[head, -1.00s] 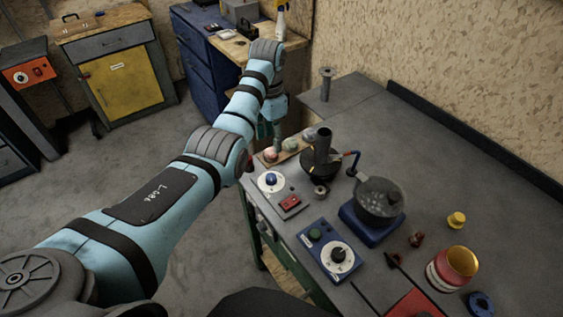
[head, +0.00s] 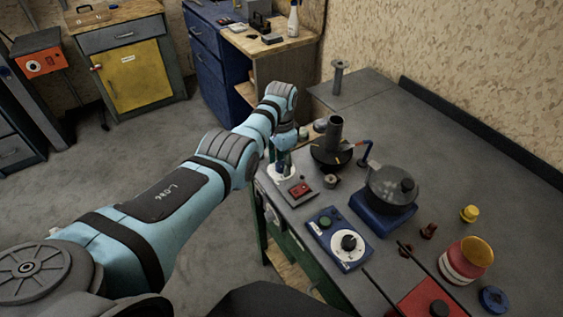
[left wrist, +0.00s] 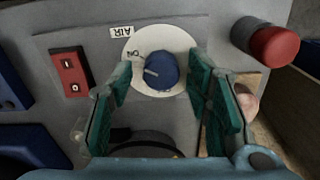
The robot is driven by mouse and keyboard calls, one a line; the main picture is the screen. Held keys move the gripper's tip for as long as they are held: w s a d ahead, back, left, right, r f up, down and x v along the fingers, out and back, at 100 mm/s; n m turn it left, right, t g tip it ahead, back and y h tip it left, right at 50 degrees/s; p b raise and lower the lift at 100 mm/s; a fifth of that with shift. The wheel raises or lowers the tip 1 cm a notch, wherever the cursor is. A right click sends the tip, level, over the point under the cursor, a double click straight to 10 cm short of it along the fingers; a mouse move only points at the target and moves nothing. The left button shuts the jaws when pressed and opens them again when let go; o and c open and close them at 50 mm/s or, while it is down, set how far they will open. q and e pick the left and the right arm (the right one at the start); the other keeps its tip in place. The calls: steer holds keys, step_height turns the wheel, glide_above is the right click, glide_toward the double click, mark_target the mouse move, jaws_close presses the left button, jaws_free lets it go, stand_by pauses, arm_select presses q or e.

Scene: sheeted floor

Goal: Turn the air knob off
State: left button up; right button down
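The air knob (left wrist: 162,70) is blue with a pale pointer line. It sits on a white round dial (left wrist: 177,40) marked ON, beside an AIR label (left wrist: 121,31). In the left wrist view its pointer aims left, just below the ON mark. My left gripper (left wrist: 159,78) is open, with one green finger on each side of the knob. I cannot tell whether either finger touches it. In the head view my left gripper (head: 283,160) hangs over the dial (head: 281,173) and hides the knob. My right gripper is not in view.
A red rocker switch (left wrist: 70,76) is left of the dial, and a red push button (left wrist: 272,45) right of it in the wrist view. On the bench are a dark burner (head: 334,145), a blue hotplate with a pot (head: 390,187), and a blue control box (head: 338,238).

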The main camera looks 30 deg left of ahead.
arm_select(q)
steer(key=shift+w, duration=0.1)
jaws_close()
steer(key=shift+n, duration=0.4)
steer(key=n, duration=0.3)
steer(key=shift+n+p, duration=0.35)
steer(key=shift+n, duration=0.05)
steer(key=n, duration=1.2)
steer(key=shift+n+p, duration=0.3)
steer(key=shift+n, duration=0.1)
steer(key=n, duration=0.6)
steer(key=shift+f+n, duration=0.1)
steer(key=shift+n, duration=0.2)
steer(key=shift+o, duration=1.2)
jaws_free()
steer(key=shift+a, duration=0.15)
